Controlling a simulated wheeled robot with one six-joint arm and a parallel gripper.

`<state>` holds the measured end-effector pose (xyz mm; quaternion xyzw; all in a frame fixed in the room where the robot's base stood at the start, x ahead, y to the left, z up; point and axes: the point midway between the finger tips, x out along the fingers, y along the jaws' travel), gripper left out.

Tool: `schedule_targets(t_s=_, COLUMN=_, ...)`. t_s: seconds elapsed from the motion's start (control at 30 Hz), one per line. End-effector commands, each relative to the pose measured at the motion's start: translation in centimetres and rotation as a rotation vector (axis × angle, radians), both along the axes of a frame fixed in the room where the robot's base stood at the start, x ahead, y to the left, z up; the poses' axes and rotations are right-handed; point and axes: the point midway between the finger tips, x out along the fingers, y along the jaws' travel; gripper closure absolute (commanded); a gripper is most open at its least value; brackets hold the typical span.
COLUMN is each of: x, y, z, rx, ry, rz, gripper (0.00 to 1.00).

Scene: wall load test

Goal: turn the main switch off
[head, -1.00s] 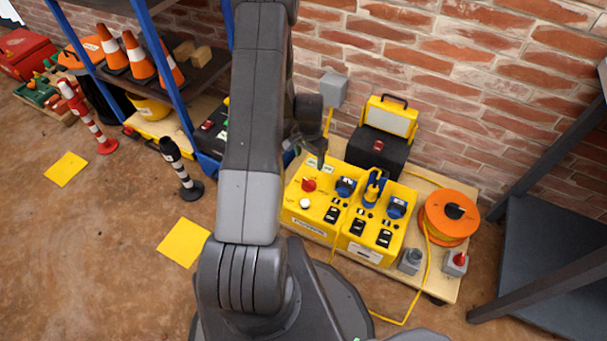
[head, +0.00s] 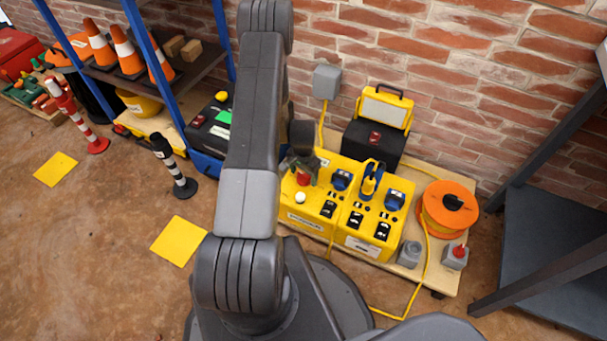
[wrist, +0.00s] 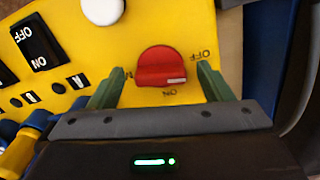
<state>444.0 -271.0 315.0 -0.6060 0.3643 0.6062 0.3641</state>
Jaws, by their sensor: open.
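The main switch is a red rotary knob (wrist: 162,66) on the yellow panel (wrist: 225,20), with a white mark near its right lower end. In the wrist view, the word OFF is printed to its upper right and ON just below it. My gripper (wrist: 160,72) is open, with one green finger on each side of the knob and visible gaps between. Whether the tips reach down beside the knob or hover above it is hard to tell. In the head view the red knob (head: 303,180) shows just below my gripper (head: 301,166).
A white button (wrist: 103,10) and black ON/OFF rockers (wrist: 38,45) sit near the knob. Blue sockets (head: 341,180) and a blue-and-yellow plug (head: 371,180) rise from the panel. An orange cable reel (head: 449,208) stands to the right, a grey wall box (head: 327,82) behind.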

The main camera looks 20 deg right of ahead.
Motion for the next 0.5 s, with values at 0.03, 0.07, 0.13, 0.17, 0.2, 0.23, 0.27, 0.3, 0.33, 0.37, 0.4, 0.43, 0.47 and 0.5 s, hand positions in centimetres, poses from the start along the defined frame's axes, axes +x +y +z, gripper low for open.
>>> schedule_targets(t_s=0.03, x=0.01, y=0.0, z=0.02, rx=0.0, ry=0.0, rz=0.0, gripper=0.27)
schedule_targets(t_s=0.07, x=0.01, y=0.0, z=0.03, rx=0.0, ry=0.0, rz=0.0, gripper=0.27)
schedule_targets(t_s=0.13, x=0.01, y=0.0, z=0.03, rx=0.0, ry=0.0, rz=0.0, gripper=0.29)
schedule_targets(t_s=0.17, x=0.01, y=0.0, z=0.04, rx=0.0, ry=0.0, rz=0.0, gripper=0.35)
schedule_targets(t_s=0.2, x=0.01, y=0.0, z=0.04, rx=0.0, ry=0.0, rz=0.0, gripper=0.43)
schedule_targets(t_s=0.23, x=0.0, y=-0.01, z=0.04, rx=0.0, ry=0.0, rz=0.0, gripper=0.49)
schedule_targets(t_s=0.27, x=0.01, y=0.0, z=0.04, rx=0.0, ry=0.0, rz=0.0, gripper=0.55)
schedule_targets(t_s=0.3, x=0.0, y=-0.01, z=0.04, rx=0.0, ry=0.0, rz=0.0, gripper=0.63)
schedule_targets(t_s=0.33, x=0.01, y=0.0, z=0.05, rx=0.0, ry=0.0, rz=0.0, gripper=0.69)
schedule_targets(t_s=0.37, x=0.0, y=-0.01, z=0.05, rx=0.0, ry=0.0, rz=0.0, gripper=0.72)
schedule_targets(t_s=0.4, x=0.0, y=-0.01, z=0.05, rx=0.0, ry=0.0, rz=0.0, gripper=0.72)
schedule_targets(t_s=0.43, x=0.0, y=-0.01, z=0.04, rx=0.0, ry=0.0, rz=0.001, gripper=0.72)
schedule_targets(t_s=0.47, x=0.0, y=-0.01, z=0.02, rx=0.0, ry=0.0, rz=0.005, gripper=0.72)
schedule_targets(t_s=0.5, x=0.01, y=-0.02, z=-0.03, rx=0.0, ry=0.0, rz=0.017, gripper=0.72)
